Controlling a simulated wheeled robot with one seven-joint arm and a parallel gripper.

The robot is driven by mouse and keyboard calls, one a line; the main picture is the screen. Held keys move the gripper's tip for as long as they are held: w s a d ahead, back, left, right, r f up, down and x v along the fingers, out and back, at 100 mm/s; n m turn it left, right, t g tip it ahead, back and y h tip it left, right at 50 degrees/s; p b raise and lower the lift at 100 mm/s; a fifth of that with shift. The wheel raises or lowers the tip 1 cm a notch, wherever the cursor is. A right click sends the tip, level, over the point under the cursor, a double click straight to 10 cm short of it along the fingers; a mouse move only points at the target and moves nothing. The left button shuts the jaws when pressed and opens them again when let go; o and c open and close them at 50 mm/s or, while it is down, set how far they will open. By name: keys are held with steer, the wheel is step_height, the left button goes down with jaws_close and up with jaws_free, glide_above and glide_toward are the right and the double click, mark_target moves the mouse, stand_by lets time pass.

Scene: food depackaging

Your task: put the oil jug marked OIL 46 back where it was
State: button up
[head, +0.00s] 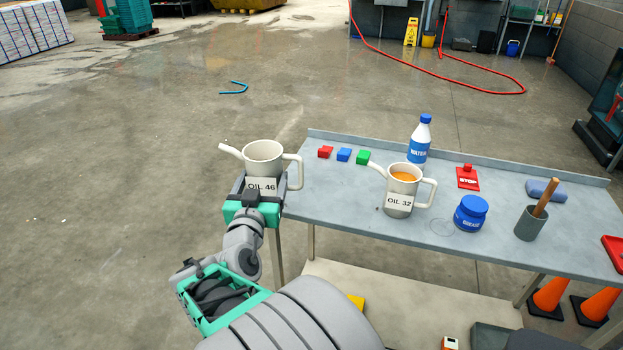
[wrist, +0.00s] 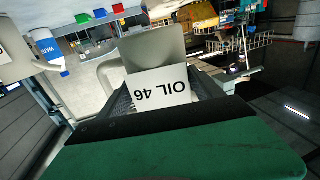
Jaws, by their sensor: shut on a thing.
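The oil jug marked OIL 46 (head: 264,155) is a cream jug with a spout to the left and a handle to the right. My gripper (head: 258,189) is shut on its body and holds it upright at the left end of the table (head: 350,195). In the wrist view the jug (wrist: 150,50) shows upside down with its label between the fingers (wrist: 160,100). I cannot tell whether its base is over the table top or just off the edge. The inside looks empty from the head view. The jug marked OIL 32 (head: 399,209) stands on the table with amber liquid inside.
Red (head: 325,152), blue (head: 344,155) and green (head: 363,157) blocks stand near the back edge. The table's left front part is bare.

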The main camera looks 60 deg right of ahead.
steer(key=s+d+r+m+g+h+p, duration=0.1)
steer(key=s+d+r+m+g+p, duration=0.2)
steer(key=s+d, duration=0.45)
steer(key=shift+g, duration=0.5)
steer(key=shift+w+d+f+b, duration=0.5)
steer(key=shift+d+f+b, duration=0.6)
steer(key=shift+d+f, duration=1)
steer(key=shift+w+d+f+b, duration=0.5)
steer(key=shift+d+f+b, duration=0.6)
steer(key=shift+d+f, duration=0.95)
steer(key=shift+w+d+f+b, duration=0.5)
steer(key=shift+d+f+b, duration=0.8)
steer(key=shift+f, duration=1.4)
steer(key=shift+d, duration=0.15)
steer(key=shift+f, duration=0.15)
steer(key=o, duration=1.9)
